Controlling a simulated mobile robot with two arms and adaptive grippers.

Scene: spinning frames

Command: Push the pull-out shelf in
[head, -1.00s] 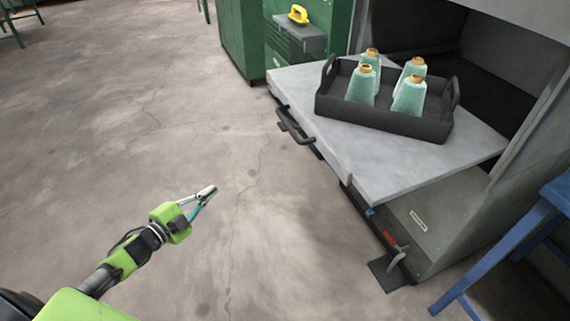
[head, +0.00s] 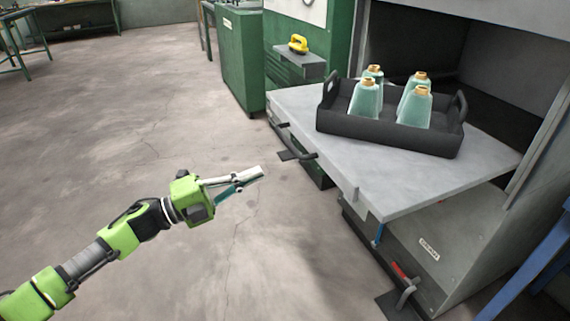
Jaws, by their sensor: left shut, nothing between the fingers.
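The grey pull-out shelf (head: 390,186) sticks out of the cabinet (head: 470,240) on the right. A black tray (head: 385,135) stands on the shelf and holds several pale green bobbins (head: 415,108) with orange tops. My left gripper (head: 258,174) is shut and empty. In the picture it is left of the shelf's front edge, over the floor, and apart from the shelf. My right gripper is not in view.
A lever with a red part (head: 403,277) is low on the cabinet. Blue legs (head: 540,262) stand at the right.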

